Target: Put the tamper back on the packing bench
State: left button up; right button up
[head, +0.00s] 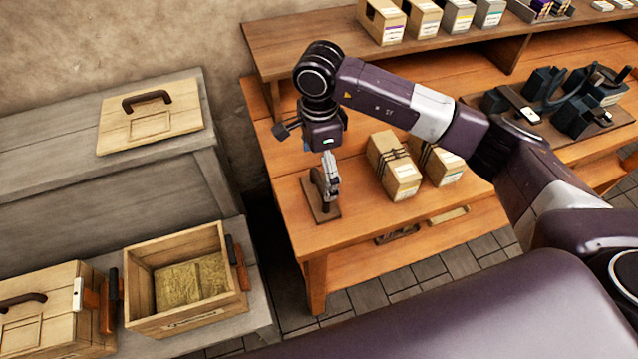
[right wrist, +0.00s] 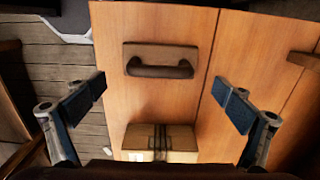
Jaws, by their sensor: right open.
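The tamper, a flat wooden block with a dark bow handle, rests on the packing bench (head: 285,205) near its front left corner. Its base (head: 327,214) shows in the head view, with the handle partly behind my right gripper (head: 329,172). The right wrist view shows the tamper (right wrist: 160,60) whole, handle up, lying flat on the bench top (right wrist: 165,103). My right gripper (right wrist: 160,90) is open and empty above the bench, its fingers wide apart on either side of the tamper. My left gripper is not in view.
Tied cartons (head: 394,168) stand right of the tamper; one (right wrist: 160,138) shows near it in the wrist view. A rack of dark tools (head: 560,105) lies further right. Boxes fill the shelf (head: 300,47) behind. An open crate (head: 180,320) and a lid (head: 150,115) are at left.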

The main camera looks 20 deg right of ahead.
aim_at(319, 182)
notch_tip(319, 182, up, 6)
jog(key=shift+f+b, duration=0.2)
jog(key=shift+b, duration=0.2)
dwell(0.3)
